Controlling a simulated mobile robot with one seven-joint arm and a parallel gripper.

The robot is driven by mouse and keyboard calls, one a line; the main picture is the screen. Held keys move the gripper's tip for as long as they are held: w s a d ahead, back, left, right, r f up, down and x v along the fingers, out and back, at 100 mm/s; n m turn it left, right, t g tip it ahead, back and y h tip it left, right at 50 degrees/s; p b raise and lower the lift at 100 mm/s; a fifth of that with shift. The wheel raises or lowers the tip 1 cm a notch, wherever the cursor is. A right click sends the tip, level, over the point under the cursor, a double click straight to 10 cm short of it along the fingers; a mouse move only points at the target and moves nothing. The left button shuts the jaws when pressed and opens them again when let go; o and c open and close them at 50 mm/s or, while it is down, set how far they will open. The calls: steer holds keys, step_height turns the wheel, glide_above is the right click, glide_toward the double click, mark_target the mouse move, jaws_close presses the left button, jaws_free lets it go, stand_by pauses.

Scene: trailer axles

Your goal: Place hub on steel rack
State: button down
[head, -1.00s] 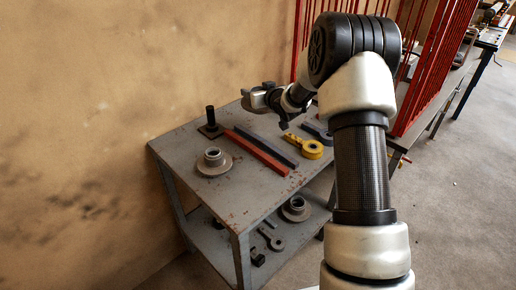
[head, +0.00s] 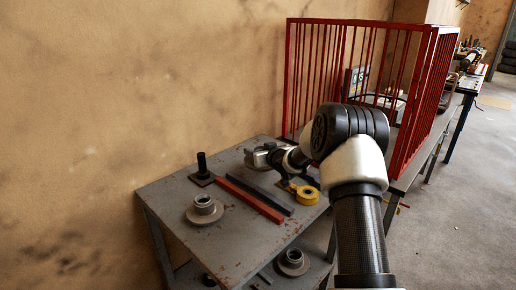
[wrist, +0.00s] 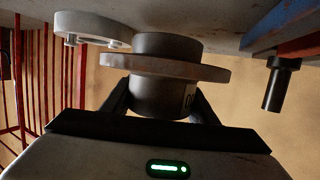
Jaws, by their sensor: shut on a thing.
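The hub (wrist: 165,68), a dark cylinder with a wide grey flange, sits between the two black fingers of my gripper (wrist: 160,103) in the wrist view, which looks upside down. My gripper is shut on it. The grey tabletop (wrist: 210,15) is close to the hub's far end; I cannot tell if they touch. In the head view my gripper (head: 260,155) is low over the back of the grey, worn steel rack (head: 225,252), and the held hub is hard to make out. Another flanged hub (head: 204,209) stands on the rack's top, and one (head: 293,262) on its lower shelf.
A black post on a plate (head: 202,169), a red bar (head: 250,199), a dark bar (head: 268,194) and a yellow ring tool (head: 306,195) are on the rack top. A red barred cage (head: 435,85) stands behind right. A pale round part (wrist: 90,28) is near the hub.

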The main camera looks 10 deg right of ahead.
steer(key=shift+w+f+b, duration=0.1)
steer(key=shift+f+b, duration=0.2)
steer(key=shift+f, duration=1)
steer(key=c, duration=1.1)
jaws_free()
steer(key=shift+f, duration=0.45)
steer(key=o, duration=0.4)
steer(key=shift+r, duration=0.1)
